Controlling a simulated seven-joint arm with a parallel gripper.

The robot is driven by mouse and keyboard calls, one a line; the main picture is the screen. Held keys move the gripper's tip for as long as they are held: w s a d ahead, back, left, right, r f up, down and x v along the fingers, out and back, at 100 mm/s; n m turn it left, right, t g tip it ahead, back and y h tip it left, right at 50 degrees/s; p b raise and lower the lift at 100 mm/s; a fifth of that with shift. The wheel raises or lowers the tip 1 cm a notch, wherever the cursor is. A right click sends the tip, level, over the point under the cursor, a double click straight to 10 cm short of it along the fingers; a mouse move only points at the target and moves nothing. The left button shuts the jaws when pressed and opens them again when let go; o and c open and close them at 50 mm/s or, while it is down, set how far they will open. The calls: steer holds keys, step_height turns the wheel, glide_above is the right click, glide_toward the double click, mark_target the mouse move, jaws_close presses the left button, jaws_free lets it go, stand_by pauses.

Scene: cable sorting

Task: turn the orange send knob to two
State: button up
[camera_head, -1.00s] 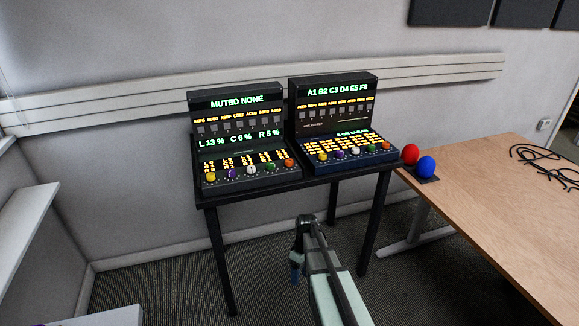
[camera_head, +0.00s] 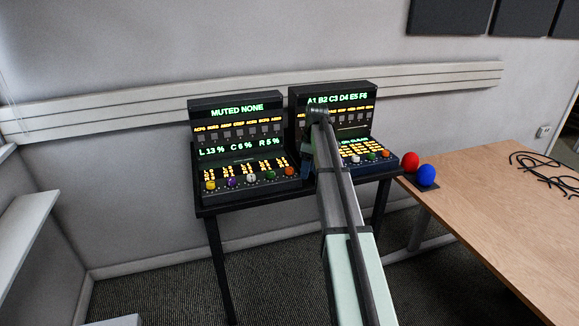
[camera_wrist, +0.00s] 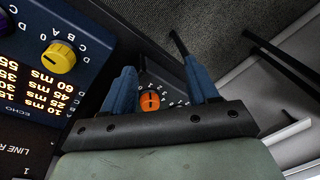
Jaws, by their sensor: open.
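The orange knob (camera_head: 290,171) is at the right end of the knob row on the left console. It also shows in the wrist view (camera_wrist: 150,101), with small white numbers around it; its exact setting is too small to read. My gripper (camera_wrist: 160,72) is open, with one blue finger on each side of the orange knob in that view. I cannot tell whether the fingers touch it. In the head view my gripper (camera_head: 308,160) is by the gap between the two consoles, just right of the orange knob, partly hidden by my arm.
The left console (camera_head: 237,110) and right console (camera_head: 365,92) stand side by side on a black table. The right console's yellow knob (camera_wrist: 58,57) is close by in the wrist view.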

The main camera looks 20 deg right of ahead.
steer(key=m+h, duration=0.1)
glide_toward(289, 168)
steer(key=f, duration=0.8)
steer(key=shift+s+a+f, duration=0.2)
steer(key=shift+f, duration=0.1)
steer(key=c, duration=1)
